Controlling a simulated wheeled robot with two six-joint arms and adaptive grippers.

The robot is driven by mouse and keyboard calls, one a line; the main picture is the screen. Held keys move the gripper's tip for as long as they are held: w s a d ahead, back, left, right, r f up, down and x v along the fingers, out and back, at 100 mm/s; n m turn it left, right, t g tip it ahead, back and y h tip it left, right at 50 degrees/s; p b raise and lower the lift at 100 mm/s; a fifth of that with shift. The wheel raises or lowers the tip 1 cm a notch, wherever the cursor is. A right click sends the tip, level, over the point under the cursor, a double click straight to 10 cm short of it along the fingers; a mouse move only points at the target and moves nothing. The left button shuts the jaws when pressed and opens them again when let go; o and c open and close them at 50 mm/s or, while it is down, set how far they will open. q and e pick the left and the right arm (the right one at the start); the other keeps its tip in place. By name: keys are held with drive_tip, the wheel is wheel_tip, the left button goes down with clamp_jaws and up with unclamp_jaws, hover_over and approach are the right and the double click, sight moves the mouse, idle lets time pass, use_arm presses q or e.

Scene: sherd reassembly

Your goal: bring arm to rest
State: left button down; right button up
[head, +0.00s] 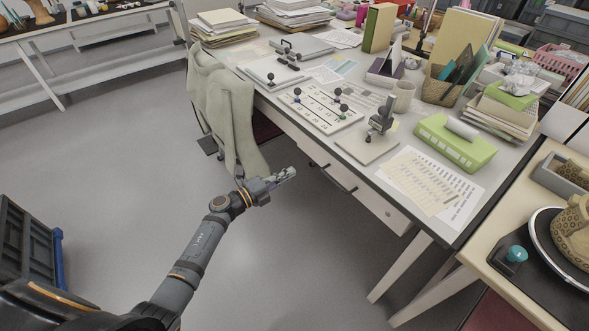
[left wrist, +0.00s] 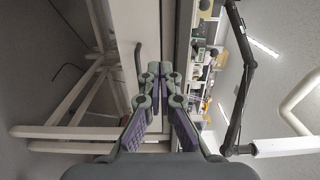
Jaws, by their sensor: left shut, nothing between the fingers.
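My left gripper (head: 285,176) shows in the head view at the end of my left arm, which comes in from the lower left. It is over the floor in front of the white desk (head: 292,118), apart from the desk's front edge and drawers. In the left wrist view the gripper's fingers (left wrist: 162,72) are together with nothing between them. My right gripper is not in either view.
A wooden table with a patterned pot (head: 573,232) is at right. Floor at left is clear beside a dark crate (head: 28,250).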

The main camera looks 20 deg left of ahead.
use_arm(q)
drive_tip(key=shift+f, duration=0.2)
